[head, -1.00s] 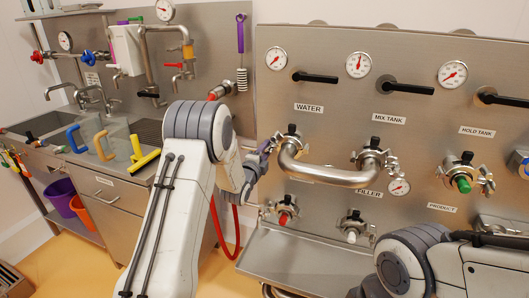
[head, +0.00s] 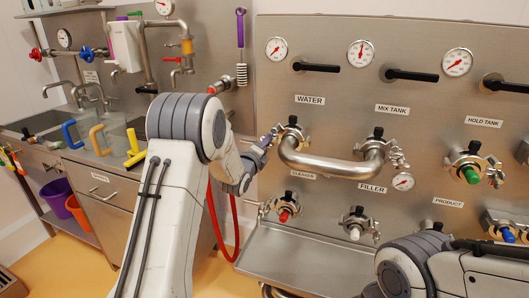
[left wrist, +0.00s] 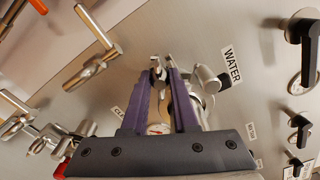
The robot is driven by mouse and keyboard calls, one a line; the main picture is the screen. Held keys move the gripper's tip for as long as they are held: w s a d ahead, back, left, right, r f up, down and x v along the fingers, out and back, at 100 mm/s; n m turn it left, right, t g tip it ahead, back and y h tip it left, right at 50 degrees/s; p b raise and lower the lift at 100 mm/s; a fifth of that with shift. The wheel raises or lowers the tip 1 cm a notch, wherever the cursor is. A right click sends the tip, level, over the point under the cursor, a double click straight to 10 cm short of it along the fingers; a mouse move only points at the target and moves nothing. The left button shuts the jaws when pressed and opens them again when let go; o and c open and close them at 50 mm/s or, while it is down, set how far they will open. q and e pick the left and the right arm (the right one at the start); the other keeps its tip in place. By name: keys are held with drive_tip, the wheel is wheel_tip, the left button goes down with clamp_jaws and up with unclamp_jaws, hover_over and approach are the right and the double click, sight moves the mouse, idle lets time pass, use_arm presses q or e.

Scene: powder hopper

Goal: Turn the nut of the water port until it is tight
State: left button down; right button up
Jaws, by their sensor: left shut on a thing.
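The water port (head: 291,137) is on the steel panel, left of the WATER-to-MIX TANK span, with a clamp around its joint. One end of a bent steel pipe (head: 325,168) meets it; the other end meets the mix tank port (head: 374,147). My left gripper (head: 272,134) reaches the port from its left side. In the left wrist view its purple fingers (left wrist: 158,72) are shut on the small metal nut (left wrist: 156,69) between their tips. The fingers hide part of the clamp and pipe. My right arm shows at the lower right, but its gripper is out of view.
Below are the cleaner port (head: 286,209) with a red cap and the filler port (head: 356,224). A black valve handle (head: 316,67) sticks out above the WATER label (head: 310,100). A red hose (head: 220,215) hangs behind my left arm.

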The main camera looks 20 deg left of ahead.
use_arm(q)
drive_tip(key=shift+f+m+b, duration=0.1)
drive_tip(key=shift+m+b, duration=0.7)
drive_tip(key=shift+m, duration=0.4)
drive_tip(key=shift+r, duration=0.25)
use_arm(e)
wheel_tip(320, 180, down, 3)
drive_tip(key=shift+r, duration=0.1)
